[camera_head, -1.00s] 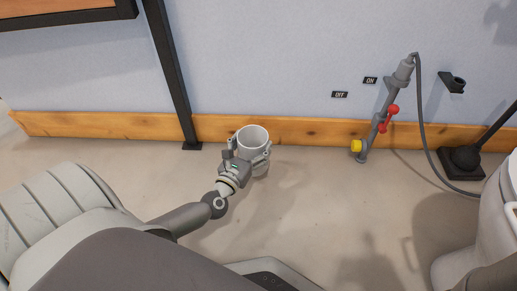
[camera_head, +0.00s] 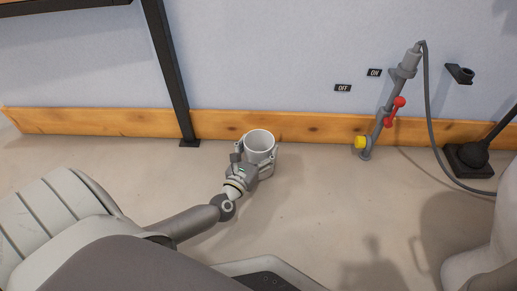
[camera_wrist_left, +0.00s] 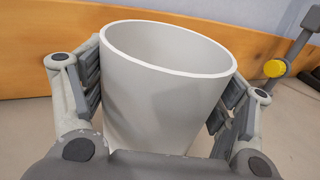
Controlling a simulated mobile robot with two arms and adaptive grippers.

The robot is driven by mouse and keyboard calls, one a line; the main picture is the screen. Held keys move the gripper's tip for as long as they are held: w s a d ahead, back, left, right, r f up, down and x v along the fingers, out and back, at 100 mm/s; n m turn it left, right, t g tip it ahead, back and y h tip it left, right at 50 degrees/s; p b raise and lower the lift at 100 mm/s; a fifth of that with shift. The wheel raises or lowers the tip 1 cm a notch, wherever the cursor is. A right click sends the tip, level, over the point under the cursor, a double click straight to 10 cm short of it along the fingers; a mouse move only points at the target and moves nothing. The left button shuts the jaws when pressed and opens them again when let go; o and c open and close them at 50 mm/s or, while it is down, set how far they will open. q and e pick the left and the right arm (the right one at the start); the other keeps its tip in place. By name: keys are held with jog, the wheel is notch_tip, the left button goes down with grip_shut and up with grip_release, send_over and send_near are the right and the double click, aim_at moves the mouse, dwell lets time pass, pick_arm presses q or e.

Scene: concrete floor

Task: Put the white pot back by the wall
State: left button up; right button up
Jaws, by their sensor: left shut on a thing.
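The white pot (camera_head: 260,146) is upright and looks empty, close in front of the wooden baseboard. My left gripper (camera_head: 254,160) has a finger on each side of it and is shut on it. In the left wrist view the pot (camera_wrist_left: 165,85) fills the middle, between the two finger pads of my left gripper (camera_wrist_left: 160,100). Its lower part is hidden by the gripper, so I cannot tell whether it touches the floor. My right gripper is not in view.
The wooden baseboard (camera_head: 320,127) runs along the foot of the pale blue wall (camera_head: 260,60). A black post (camera_head: 168,70) stands left of the pot. A grey pipe with red and yellow handles (camera_head: 382,122) and a black-based stand (camera_head: 468,160) are on the right. Floor between pot and pipe is clear.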

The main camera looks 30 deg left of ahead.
pick_arm(q)
jog(key=o, duration=2)
jog(key=shift+f, duration=0.1)
jog(key=shift+o, duration=0.2)
jog(key=s+d+p, duration=0.1)
jog(key=s+p, duration=0.3)
jog(key=s, duration=0.8)
jog(key=shift+d, duration=0.4)
jog(key=shift+w+r, duration=0.1)
jog(key=shift+r, duration=0.1)
